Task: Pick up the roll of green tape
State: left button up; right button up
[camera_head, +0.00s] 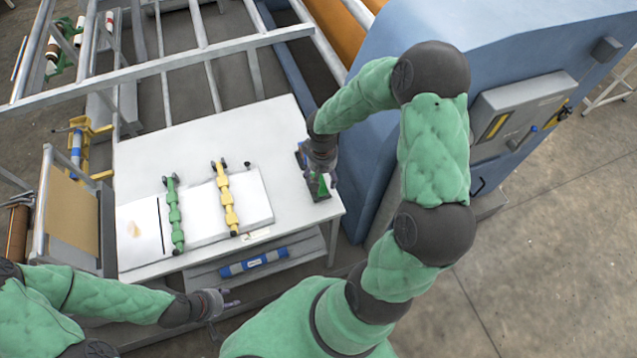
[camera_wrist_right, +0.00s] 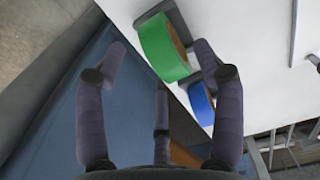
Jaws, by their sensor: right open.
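The roll of green tape (camera_wrist_right: 165,48) lies near the edge of the white table in the right wrist view. In the head view it shows as a green patch (camera_head: 318,188) just below my right gripper (camera_head: 322,170), partly hidden. My right gripper, also in the wrist view (camera_wrist_right: 159,50), is open, with its fingers spread and the green roll ahead of them, partly between the fingertips. Whether they touch it I cannot tell. My left gripper (camera_head: 236,298) is open and empty in front of the table, away from the tape.
A blue tape roll (camera_wrist_right: 202,104) lies beside the green one, partly behind a right finger. A green tool (camera_head: 175,215) and a yellow tool (camera_head: 227,200) lie on the white table (camera_head: 250,128). The blue machine (camera_head: 365,185) stands close right of the table.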

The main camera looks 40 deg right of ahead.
jog(key=shift+w+f, duration=0.15)
jog(key=shift+f, duration=0.4)
notch_tip(320, 180, down, 4)
jog(key=shift+d+f, duration=0.15)
jog(key=shift+f, duration=0.1)
jog(key=c, duration=1.3)
